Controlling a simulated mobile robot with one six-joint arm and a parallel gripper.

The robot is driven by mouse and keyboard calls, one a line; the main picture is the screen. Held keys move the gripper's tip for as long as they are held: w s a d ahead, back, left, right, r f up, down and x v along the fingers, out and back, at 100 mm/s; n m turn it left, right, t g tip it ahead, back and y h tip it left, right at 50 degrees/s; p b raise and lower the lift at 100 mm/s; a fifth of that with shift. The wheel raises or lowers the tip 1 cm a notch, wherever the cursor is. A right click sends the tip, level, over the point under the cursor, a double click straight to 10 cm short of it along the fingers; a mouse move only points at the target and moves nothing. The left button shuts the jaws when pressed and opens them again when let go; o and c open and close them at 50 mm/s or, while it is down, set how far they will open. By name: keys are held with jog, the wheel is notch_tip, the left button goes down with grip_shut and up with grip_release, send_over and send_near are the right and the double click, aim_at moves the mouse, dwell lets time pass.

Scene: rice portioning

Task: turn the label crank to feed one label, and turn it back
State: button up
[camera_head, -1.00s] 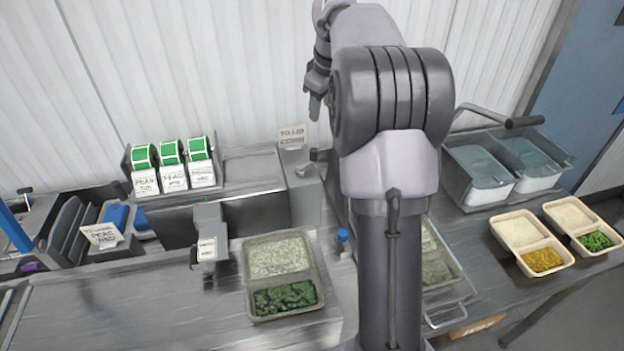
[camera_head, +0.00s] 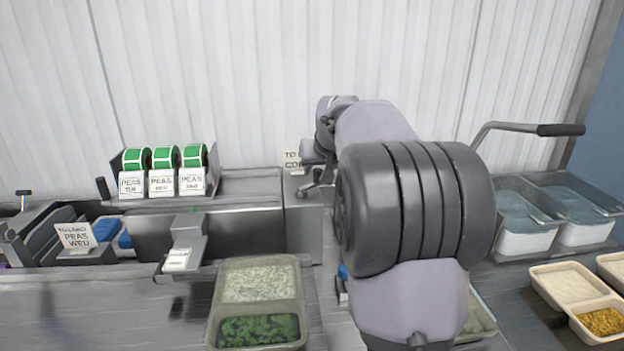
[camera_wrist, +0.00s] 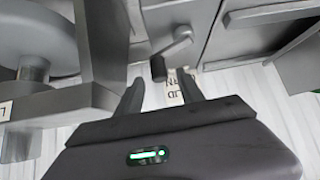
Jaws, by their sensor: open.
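The label crank (camera_wrist: 178,42) shows in the wrist view as a grey arm with a dark grip (camera_wrist: 158,69) on the side of a grey housing. My gripper (camera_wrist: 160,90) is open, with one finger to each side of the dark grip in the picture. The grip looks a little beyond the fingertips, and no contact is visible. In the head view my gripper (camera_head: 318,186) is beside the right end of the grey label machine (camera_head: 302,222). The crank is not clear there, with my gripper and arm in front.
Three green label rolls (camera_head: 164,157) stand behind printed cards. A sign (camera_head: 292,161) is behind the machine's right end. A filled two-part tray (camera_head: 213,325) sits in front. Lidded tubs (camera_head: 525,243) and a dark-ended lever (camera_head: 510,127) are at the right.

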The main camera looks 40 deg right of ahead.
aim_at(318, 170)
jog(key=shift+x, duration=1.6)
grip_shut()
